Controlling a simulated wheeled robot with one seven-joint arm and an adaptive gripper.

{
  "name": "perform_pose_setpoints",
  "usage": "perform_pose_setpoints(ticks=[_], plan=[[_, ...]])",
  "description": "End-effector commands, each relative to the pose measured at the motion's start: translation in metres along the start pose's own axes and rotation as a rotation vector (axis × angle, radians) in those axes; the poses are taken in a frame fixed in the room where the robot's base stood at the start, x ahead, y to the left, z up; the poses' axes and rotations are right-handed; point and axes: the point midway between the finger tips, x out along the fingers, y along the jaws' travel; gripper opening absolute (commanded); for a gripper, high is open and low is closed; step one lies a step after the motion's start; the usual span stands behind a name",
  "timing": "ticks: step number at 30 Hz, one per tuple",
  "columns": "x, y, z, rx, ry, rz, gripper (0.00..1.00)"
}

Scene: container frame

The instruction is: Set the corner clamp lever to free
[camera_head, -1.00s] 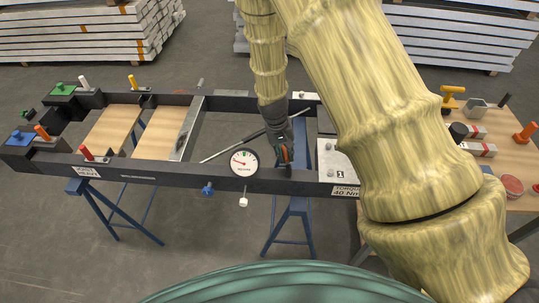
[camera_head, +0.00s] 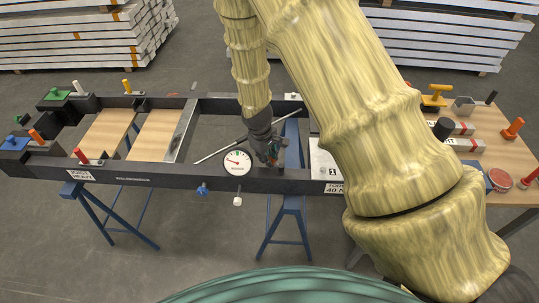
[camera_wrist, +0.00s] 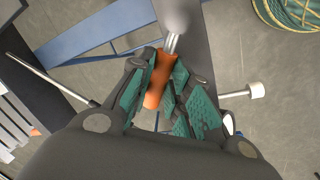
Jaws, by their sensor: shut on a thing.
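My gripper (camera_head: 270,157) is low over the near rail of the dark frame, right of the round gauge. In the wrist view, its green-padded fingers (camera_wrist: 160,98) are closed around an orange lever handle (camera_wrist: 158,78). A bright metal shaft (camera_wrist: 172,42) runs from the handle to a grey rounded part at the top. The pads cover part of the handle. In the head view the fingers mostly hide this lever. Which corner clamp it belongs to is not clear from the pictures.
The dark frame (camera_head: 150,176) stands on blue trestles. The gauge (camera_head: 237,162) sits on its near rail, with blue and white knobs below. Red (camera_head: 80,156), orange and other coloured handles stand at the left end. A table (camera_head: 515,190) with tools is at the right.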

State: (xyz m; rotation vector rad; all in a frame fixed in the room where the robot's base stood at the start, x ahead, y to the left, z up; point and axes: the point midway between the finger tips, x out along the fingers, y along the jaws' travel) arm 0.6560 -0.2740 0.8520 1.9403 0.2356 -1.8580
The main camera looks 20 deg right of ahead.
Motion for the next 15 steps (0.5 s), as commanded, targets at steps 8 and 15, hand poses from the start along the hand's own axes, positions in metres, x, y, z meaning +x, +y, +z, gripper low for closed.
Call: perform_pose_setpoints(ticks=[8,15], plan=[[-0.0006,-0.0026,0.0013,-0.048,0.009,-0.001,0.00],[-0.0005,-0.0025,0.0016,-0.051,0.009,-0.001,0.00]])
